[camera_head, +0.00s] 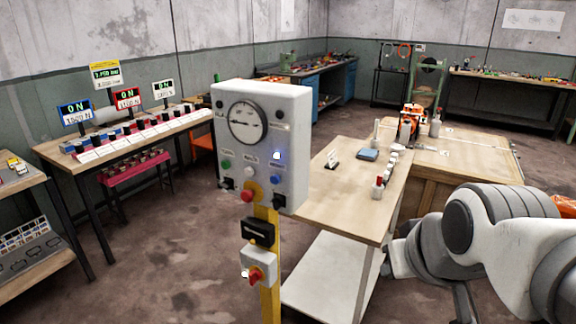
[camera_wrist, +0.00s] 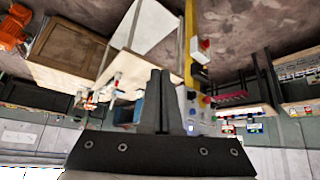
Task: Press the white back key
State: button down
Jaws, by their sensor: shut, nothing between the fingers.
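A grey control box (camera_head: 297,130) stands on a yellow post in the head view, with a round dial gauge (camera_head: 248,122) at its top. Low on its face are a green button (camera_head: 226,165), a white key (camera_head: 249,172) and a blue button (camera_head: 276,180); their labels are too small to read. A lamp (camera_head: 277,155) glows bluish white above the blue button. In the wrist view, which is upside down, the box (camera_wrist: 184,103) shows partly behind my gripper (camera_wrist: 161,73). My gripper is shut and empty, apart from the box.
A red emergency-style knob (camera_head: 246,196) is below the white key. A black box (camera_head: 258,232) and a red rotary switch (camera_head: 256,274) are lower on the post. A wooden workbench (camera_head: 345,215) with small items stands right of the post, near my arm.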

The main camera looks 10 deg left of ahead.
jog(key=w+a+n+t+y, duration=0.2)
jog(key=w+a+n, duration=0.1)
jog(key=w+a, duration=0.45)
jog(key=n+t+y+b, duration=0.3)
jog(key=n+t, duration=0.1)
jog(key=n, duration=0.3)
send_near(249, 172)
jog(key=s, duration=0.5)
jog(key=w+a+f+n+t+b, duration=0.1)
jog(key=a+f+n+t, duration=0.1)
jog(key=a, duration=0.6)
jog(key=shift+a+f+t+y, duration=0.15)
jog(key=shift+f+t+y, duration=0.2)
jog(key=shift+f, duration=0.45)
jog(key=shift+w, duration=0.25)
jog(key=w+d, duration=0.3)
jog(key=w, duration=0.5)
jog(key=shift+d, duration=0.2)
jog(key=shift+b, duration=0.3)
